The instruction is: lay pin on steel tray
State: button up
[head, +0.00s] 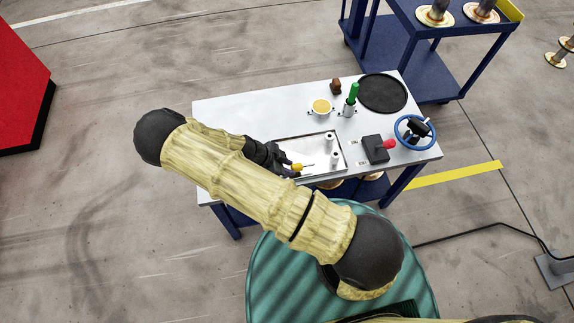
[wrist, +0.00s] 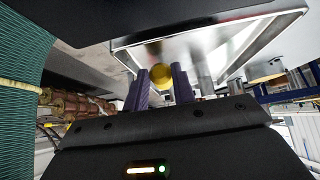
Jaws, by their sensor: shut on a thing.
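The steel tray (head: 274,140) is a shallow rectangular tray with a raised rim on the front of the white table. It fills the upper part of the wrist view (wrist: 285,22). My gripper (head: 291,168) is at the tray's left part. Its purple fingers (wrist: 161,88) are shut on the pin, whose yellow part (head: 297,167) shows in the head view. Between the fingers it appears as a rounded yellow end (wrist: 161,75). Whether the pin touches the tray floor I cannot tell. My arm hides the tray's lower left side.
Two pale cylinders (head: 330,141) stand in the tray's right part. A black box with a red knob (head: 376,149) and a blue handwheel (head: 402,120) are to the right. Behind are a yellow-topped cup (head: 321,106), a green handle (head: 353,92) and a black disc (head: 383,93).

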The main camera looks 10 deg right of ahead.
jog(key=o, duration=1.1)
jog(key=shift+w, duration=0.1)
jog(key=shift+c, duration=0.2)
jog(key=shift+a, duration=0.1)
jog(key=shift+s, duration=0.3)
jog(key=shift+w+a+r, duration=0.1)
jog(key=shift+a+r, duration=0.05)
jog(key=shift+r, duration=0.1)
jog(key=v, duration=1.6)
jog(key=shift+a+r+b, duration=0.15)
jog(key=shift+r+b, duration=0.25)
jog(key=shift+b, duration=0.05)
jog(key=shift+w, duration=0.1)
